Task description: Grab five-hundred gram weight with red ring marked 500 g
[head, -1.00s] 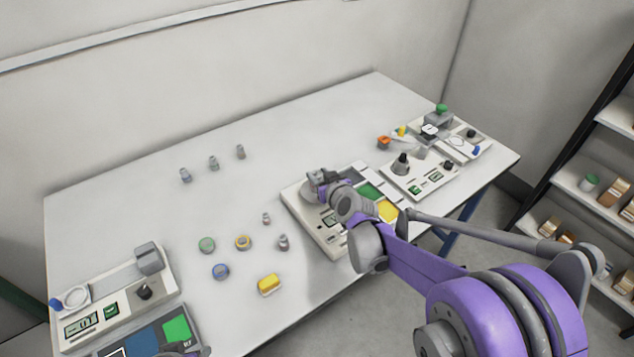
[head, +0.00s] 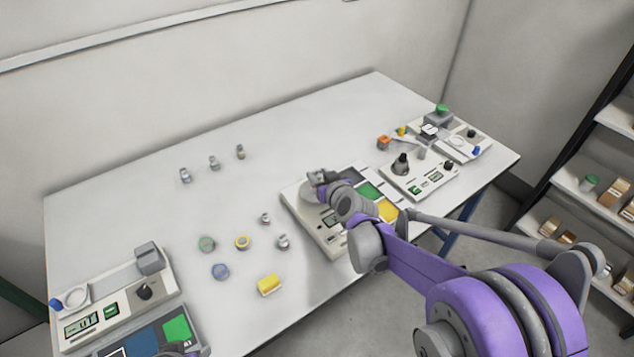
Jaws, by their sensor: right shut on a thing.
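My right gripper (head: 318,180) is over the back left part of the middle scale (head: 329,246). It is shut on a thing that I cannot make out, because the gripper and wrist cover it. Several small grey metal weights stand on the table: a back row with a left one (head: 186,175), a middle one (head: 214,163) and a right one (head: 240,152), and a front pair, one smaller (head: 265,218) and one larger (head: 283,242). Their ring colours and marks are too small to read, so I cannot tell which is the 500 g weight.
A green ring (head: 207,243), a yellow ring (head: 243,242), a blue ring (head: 220,271) and a yellow block (head: 269,285) lie left of the middle scale. Another scale (head: 165,283) stands at the front left; more devices (head: 438,184) stand at the right. The table's back middle is clear.

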